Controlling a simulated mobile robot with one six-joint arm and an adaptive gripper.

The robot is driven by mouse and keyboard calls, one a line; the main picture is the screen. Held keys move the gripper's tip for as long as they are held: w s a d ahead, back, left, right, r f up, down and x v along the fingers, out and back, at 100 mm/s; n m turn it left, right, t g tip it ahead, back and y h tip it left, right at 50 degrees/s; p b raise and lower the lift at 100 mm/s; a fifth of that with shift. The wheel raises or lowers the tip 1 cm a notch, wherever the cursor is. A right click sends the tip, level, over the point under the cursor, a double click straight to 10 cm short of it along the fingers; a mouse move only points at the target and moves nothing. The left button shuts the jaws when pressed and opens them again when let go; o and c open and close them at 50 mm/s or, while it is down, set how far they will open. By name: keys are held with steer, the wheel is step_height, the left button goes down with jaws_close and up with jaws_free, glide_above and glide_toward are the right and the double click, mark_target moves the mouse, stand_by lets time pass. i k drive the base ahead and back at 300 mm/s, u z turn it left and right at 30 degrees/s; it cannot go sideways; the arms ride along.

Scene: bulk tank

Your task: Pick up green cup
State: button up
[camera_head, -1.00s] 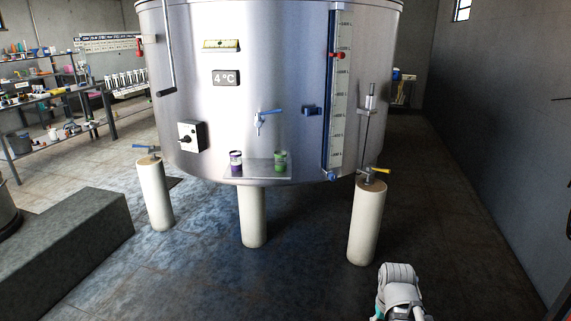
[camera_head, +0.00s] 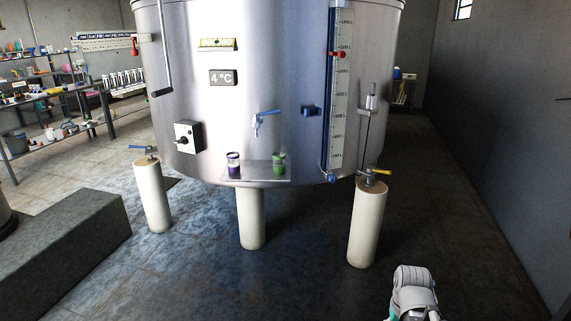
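The green cup (camera_head: 279,163) stands upright on a small metal shelf (camera_head: 256,179) fixed to the front of the large steel tank (camera_head: 290,90). It is at the right end of the shelf. A purple cup (camera_head: 233,165) with a pale upper band stands at the left end, apart from the green one. A tap with a blue handle (camera_head: 265,115) sticks out of the tank above the shelf, between the cups. A white part of my arm shows at the bottom right edge, well away from the shelf. My gripper itself is out of view.
The tank stands on thick pale pillars (camera_head: 367,228); the right one has a yellow-handled valve (camera_head: 377,172) beside it. A dark stone block (camera_head: 75,250) lies at the lower left. Cluttered shelves (camera_head: 60,90) stand at the back left. The floor before the tank is clear.

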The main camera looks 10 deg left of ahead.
mark_target(280, 158)
steer(key=i, duration=0.9)
steer(key=u, duration=0.05)
